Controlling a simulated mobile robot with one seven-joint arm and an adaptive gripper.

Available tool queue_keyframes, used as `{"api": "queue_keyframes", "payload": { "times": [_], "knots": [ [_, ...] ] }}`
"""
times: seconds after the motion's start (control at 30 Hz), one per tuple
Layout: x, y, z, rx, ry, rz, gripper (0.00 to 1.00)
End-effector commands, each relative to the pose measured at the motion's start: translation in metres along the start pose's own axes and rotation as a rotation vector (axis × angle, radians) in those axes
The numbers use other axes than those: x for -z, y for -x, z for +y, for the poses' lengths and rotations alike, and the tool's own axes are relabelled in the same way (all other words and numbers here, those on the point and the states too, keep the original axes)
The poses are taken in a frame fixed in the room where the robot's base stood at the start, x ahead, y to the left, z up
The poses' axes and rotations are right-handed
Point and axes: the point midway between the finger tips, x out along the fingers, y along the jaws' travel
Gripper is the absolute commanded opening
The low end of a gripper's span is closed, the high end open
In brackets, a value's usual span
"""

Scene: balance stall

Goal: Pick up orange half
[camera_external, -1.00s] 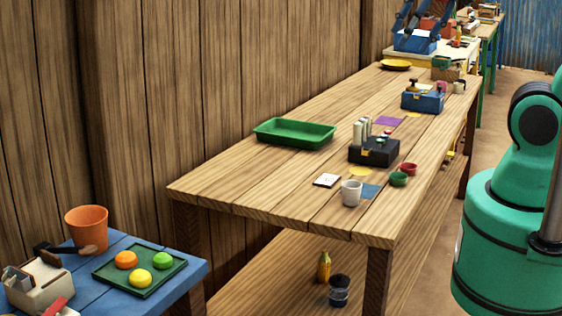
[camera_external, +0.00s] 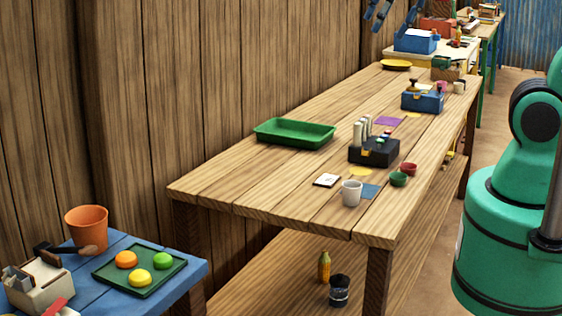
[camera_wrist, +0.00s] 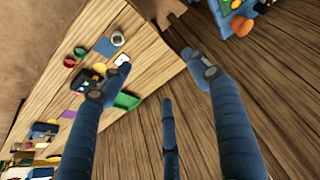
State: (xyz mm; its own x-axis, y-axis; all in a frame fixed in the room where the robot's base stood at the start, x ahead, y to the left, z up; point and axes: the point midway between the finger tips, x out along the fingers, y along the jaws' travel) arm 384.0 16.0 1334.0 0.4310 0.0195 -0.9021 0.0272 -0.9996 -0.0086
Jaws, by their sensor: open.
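The orange half (camera_external: 126,260) lies on a dark green tray (camera_external: 155,285) on the blue table at the lower left of the external view. A yellow half (camera_external: 139,276) and a green half (camera_external: 163,261) lie beside it on the same tray. My gripper (camera_wrist: 150,68) shows its blue fingers spread open and empty in the wrist view. In the external view only part of my gripper (camera_external: 377,14) shows at the top edge, far from the tray and high up.
An orange pot (camera_external: 86,228), a hammer (camera_external: 70,249) and a holder box (camera_external: 40,286) stand left of the tray. The long wooden table (camera_external: 270,185) bears a green basin (camera_external: 294,133), a dark block (camera_external: 374,152) and a white cup (camera_external: 352,193). The pot shows in the wrist view (camera_wrist: 243,27).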

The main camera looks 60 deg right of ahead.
Motion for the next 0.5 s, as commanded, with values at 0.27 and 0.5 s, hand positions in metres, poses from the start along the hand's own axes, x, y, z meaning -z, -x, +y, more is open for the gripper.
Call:
{"api": "queue_keyframes", "payload": {
  "times": [0.27, 0.5],
  "knots": [
    [0.062, -0.013, -0.02, 0.017, 0.021, -0.049, 0.61],
    [0.112, -0.033, -0.042, 0.03, 0.039, -0.089, 0.61]
  ]
}}
